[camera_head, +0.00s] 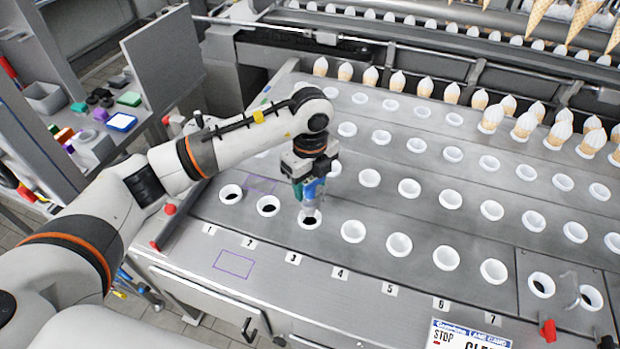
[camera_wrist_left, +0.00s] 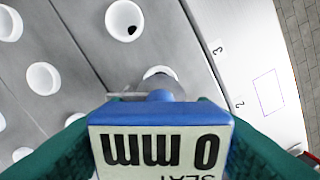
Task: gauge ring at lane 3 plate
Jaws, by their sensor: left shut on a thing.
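My left gripper (camera_head: 308,180) is shut on a blue gauge (camera_head: 313,190) above the front row of the plate. In the left wrist view, the gauge (camera_wrist_left: 160,112) sits between the teal finger pads and its white label reads "0 mm". The gauge's lower end is over the lane 3 ring (camera_head: 310,218), a white ring with a dark opening, beside the printed 3. The ring (camera_wrist_left: 160,73) is partly hidden by the gauge in the left wrist view. I cannot tell whether the tip touches it. My right gripper is out of view.
White rings fill the metal plate in rows; the lane 2 ring (camera_head: 268,206) and lane 4 ring (camera_head: 352,231) flank lane 3. Topped cones (camera_head: 450,93) stand along the back. A purple outlined rectangle (camera_head: 234,264) marks the clear front ledge. A side shelf (camera_head: 105,140) holds small items.

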